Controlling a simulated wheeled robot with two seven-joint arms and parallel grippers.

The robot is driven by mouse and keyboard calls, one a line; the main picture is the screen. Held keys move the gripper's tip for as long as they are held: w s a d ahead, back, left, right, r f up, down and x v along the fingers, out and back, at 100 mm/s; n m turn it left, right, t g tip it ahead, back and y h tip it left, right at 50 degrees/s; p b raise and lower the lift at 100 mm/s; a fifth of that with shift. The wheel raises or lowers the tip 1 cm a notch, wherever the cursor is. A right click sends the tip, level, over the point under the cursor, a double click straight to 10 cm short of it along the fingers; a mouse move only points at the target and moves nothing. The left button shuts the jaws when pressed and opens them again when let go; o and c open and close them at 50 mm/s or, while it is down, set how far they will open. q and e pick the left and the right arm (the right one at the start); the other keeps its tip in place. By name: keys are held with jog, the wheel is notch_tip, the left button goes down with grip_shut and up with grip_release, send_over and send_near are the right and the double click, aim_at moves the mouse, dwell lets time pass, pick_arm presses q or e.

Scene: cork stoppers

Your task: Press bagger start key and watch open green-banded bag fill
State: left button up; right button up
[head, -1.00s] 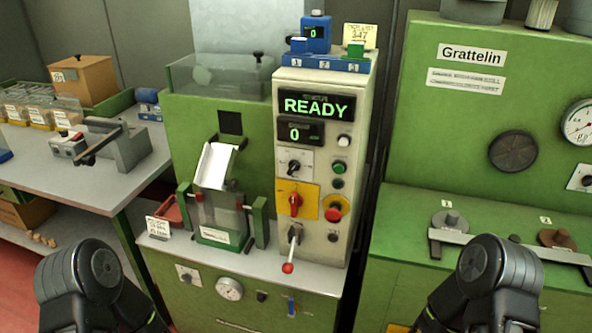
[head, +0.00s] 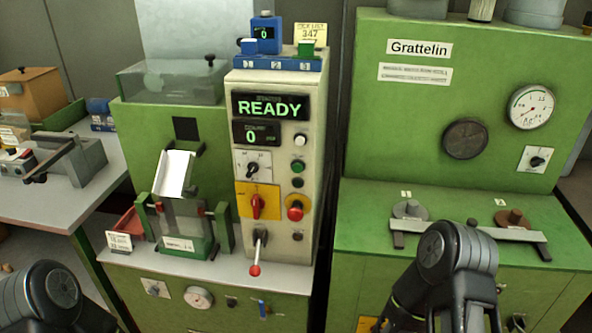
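The bagger's control cabinet (head: 275,190) stands upright, its upper display (head: 270,107) reading READY and its lower display (head: 257,133) reading 0. Its right column has a white button (head: 300,140), a lit-looking green button (head: 298,167), a dark button (head: 298,183) and a red mushroom button (head: 295,212). I cannot read the button labels. A clear bag with a green band (head: 187,240) stands below the white chute (head: 174,174), between green posts with red tips. It looks empty. Only dark links of my two arms show; neither gripper is in view.
A red-knobbed lever (head: 256,268) sticks out low on the cabinet. A red rotary switch (head: 257,206) sits on a yellow plate. The green Grattelin machine (head: 440,90) stands at right, with a metal bar (head: 470,232) on its ledge. A side table (head: 60,205) is at left.

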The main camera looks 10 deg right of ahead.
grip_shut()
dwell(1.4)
